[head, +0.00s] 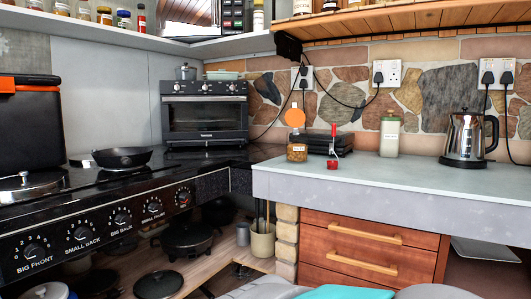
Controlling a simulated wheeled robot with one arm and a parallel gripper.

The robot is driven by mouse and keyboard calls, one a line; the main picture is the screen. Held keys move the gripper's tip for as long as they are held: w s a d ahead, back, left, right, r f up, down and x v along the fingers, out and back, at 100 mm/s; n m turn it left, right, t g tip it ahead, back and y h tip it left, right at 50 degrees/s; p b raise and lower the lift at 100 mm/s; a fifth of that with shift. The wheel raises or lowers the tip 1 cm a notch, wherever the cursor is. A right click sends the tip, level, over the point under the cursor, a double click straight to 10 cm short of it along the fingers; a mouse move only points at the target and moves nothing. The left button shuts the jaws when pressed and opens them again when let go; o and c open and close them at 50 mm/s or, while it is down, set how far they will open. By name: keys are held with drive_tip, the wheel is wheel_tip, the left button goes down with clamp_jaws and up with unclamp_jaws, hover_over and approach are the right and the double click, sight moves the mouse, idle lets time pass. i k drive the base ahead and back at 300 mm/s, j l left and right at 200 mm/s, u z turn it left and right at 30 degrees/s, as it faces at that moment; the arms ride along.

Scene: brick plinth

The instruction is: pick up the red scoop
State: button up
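A small red item (332,163), which looks like the red scoop, is on the pale grey counter (420,178), near its front left part. Its red lower end is at the counter top and a thin part rises to a red upper end. It is too small to make out its exact shape. It stands just in front of a black flat appliance (318,143) and right of a glass jar with an orange lid (297,148). My gripper is not in view.
A black stove with a frying pan (121,157) and a toaster oven (204,112) are at left. Wooden drawers (368,245) are below. The counter's front middle is clear.

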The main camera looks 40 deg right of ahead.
sight(331, 164)
drive_tip(key=z, duration=1.6)
